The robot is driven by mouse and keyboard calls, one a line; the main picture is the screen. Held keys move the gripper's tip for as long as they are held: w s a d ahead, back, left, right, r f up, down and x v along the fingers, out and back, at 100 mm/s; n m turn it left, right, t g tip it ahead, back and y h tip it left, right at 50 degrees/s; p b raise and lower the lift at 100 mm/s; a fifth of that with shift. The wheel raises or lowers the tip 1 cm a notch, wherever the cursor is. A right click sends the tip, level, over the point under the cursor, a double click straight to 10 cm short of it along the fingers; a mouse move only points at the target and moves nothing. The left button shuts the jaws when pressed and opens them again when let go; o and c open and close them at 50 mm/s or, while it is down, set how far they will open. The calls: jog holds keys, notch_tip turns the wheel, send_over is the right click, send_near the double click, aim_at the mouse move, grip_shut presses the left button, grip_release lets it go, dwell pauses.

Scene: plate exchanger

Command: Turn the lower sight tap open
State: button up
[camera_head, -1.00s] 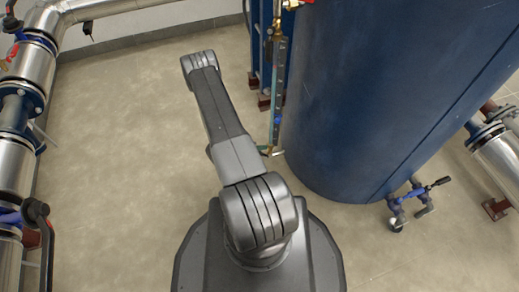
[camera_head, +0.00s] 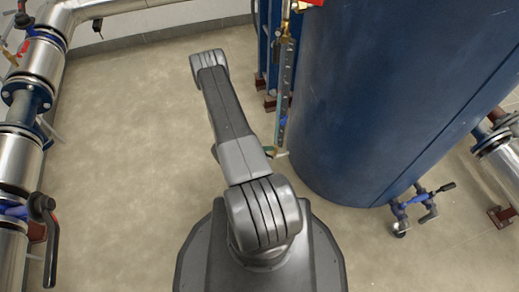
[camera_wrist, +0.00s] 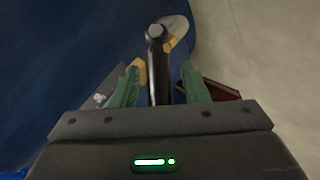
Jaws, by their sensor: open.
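The lower sight tap shows in the wrist view as a dark lever (camera_wrist: 158,75) with a round grey end, in front of brass-coloured fittings (camera_wrist: 177,38). My gripper (camera_wrist: 160,68) is open, with one green finger on each side of the lever. Gaps show between the lever and both fingers, so it does not look gripped. In the head view, the sight glass (camera_head: 286,85) runs down the left side of the blue tank.
The blue tank (camera_head: 380,100) stands close to the right of my arm. Insulated pipes with valves (camera_head: 22,150) line the left side. The floor (camera_head: 130,130) between them is clear.

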jog(key=p+v, duration=0.3)
jog(key=v, duration=1)
jog(key=shift+a+r, duration=0.25)
jog(key=shift+a, duration=0.05)
jog(key=shift+s, duration=0.1)
jog(key=shift+c, duration=0.4)
